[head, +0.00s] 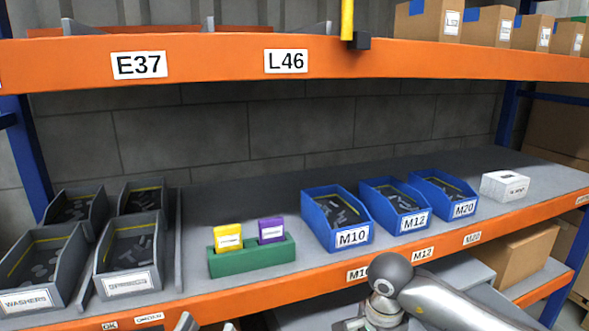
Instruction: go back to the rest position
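My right arm (440,302) shows at the bottom right, with a dark round joint and a pale link, in front of the lower shelf edge. Its gripper is not in view. Two small grey tips (185,323) poke up at the bottom edge, left of the middle. They may belong to my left arm or gripper, but too little shows to tell, or to tell open from shut. No held object is visible.
The shelf (290,198) holds grey bins (127,280), a green holder (252,262) with yellow and purple blocks, blue bins M10 (352,237), M12 (414,221) and M20 (463,210), and a white box (505,186). An orange beam (210,60) crosses above.

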